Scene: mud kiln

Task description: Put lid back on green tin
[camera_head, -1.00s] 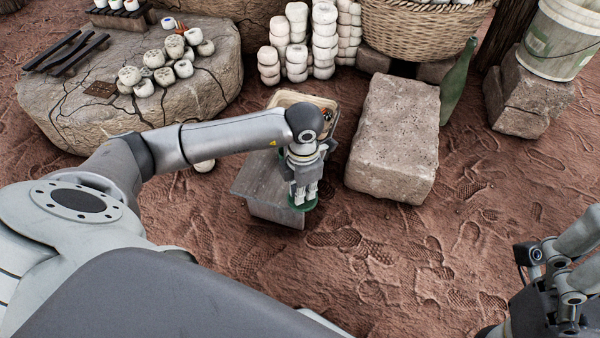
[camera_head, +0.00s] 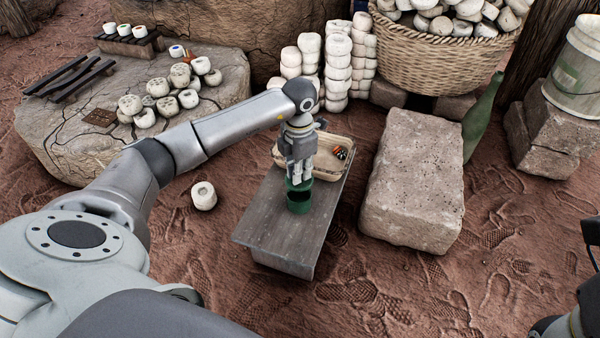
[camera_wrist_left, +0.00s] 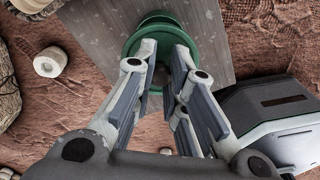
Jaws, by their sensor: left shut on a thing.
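The green tin (camera_head: 299,204) stands upright on a low grey wooden bench (camera_head: 262,232), with a dark opening showing at its top. My left gripper (camera_head: 299,179) points down over it, shut on a green lid (camera_head: 293,185) that is right above the tin's back rim. I cannot tell whether lid and tin touch. In the left wrist view my left fingers (camera_wrist_left: 167,88) reach onto the round green lid (camera_wrist_left: 134,46) and cover its middle. The tin's body is mostly hidden there. My right gripper's fingers are not in view; only bits of my right arm show at the right edge.
A shallow tray (camera_head: 336,172) with small coloured items sits on the bench behind the gripper. A stone block (camera_head: 412,195) stands right of the bench. A white clay piece (camera_head: 204,196) lies on the ground to its left. A green bottle (camera_head: 480,120) stands beyond the block.

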